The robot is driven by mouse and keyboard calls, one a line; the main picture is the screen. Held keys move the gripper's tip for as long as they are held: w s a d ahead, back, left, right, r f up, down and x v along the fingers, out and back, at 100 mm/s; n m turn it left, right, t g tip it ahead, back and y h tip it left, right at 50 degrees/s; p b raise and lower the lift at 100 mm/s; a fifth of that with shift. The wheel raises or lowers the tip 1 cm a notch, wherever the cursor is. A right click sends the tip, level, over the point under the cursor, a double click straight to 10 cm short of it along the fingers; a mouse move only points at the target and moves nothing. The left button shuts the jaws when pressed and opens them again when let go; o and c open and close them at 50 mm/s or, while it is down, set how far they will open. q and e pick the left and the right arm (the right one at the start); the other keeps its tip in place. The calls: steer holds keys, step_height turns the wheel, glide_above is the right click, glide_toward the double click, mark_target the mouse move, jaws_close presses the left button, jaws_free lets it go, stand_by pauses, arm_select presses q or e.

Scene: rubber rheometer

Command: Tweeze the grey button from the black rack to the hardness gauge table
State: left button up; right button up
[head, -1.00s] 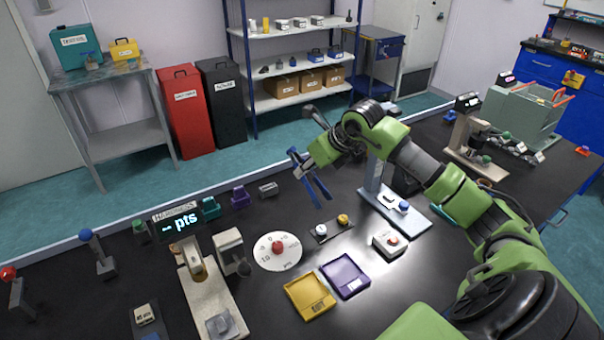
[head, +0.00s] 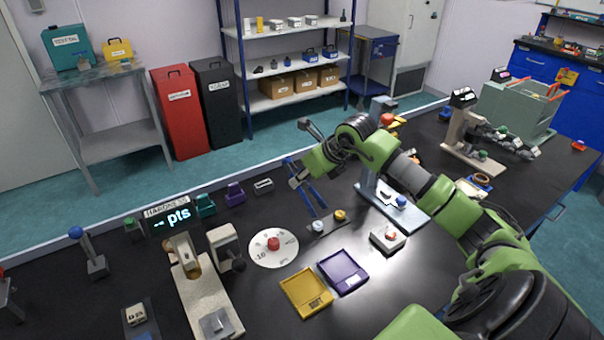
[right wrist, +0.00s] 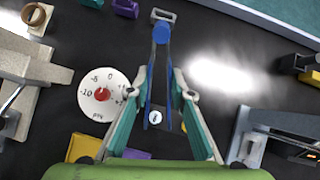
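My right gripper (head: 306,172) is shut on blue tweezers (head: 313,196), which hang over the black rack (head: 328,223). In the right wrist view, the teal gripper fingers (right wrist: 164,88) press on both sides of the tweezers (right wrist: 161,36). The grey button (head: 317,226) sits on the rack beside a yellow button (head: 340,214). The grey button (right wrist: 155,117) appears between the two tweezer legs; whether they touch it I cannot tell. My left gripper is out of view.
A white dial disc (head: 273,248) with a red knob lies between gauge and rack. Yellow (head: 305,292) and purple (head: 343,272) trays lie in front.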

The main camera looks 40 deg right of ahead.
step_height(320, 180, down, 5)
steer(key=b, duration=0.3)
steer(key=shift+r, duration=0.1)
jaws_close()
step_height(320, 180, up, 12)
steer(key=p, duration=0.6)
steer(key=shift+p, duration=0.35)
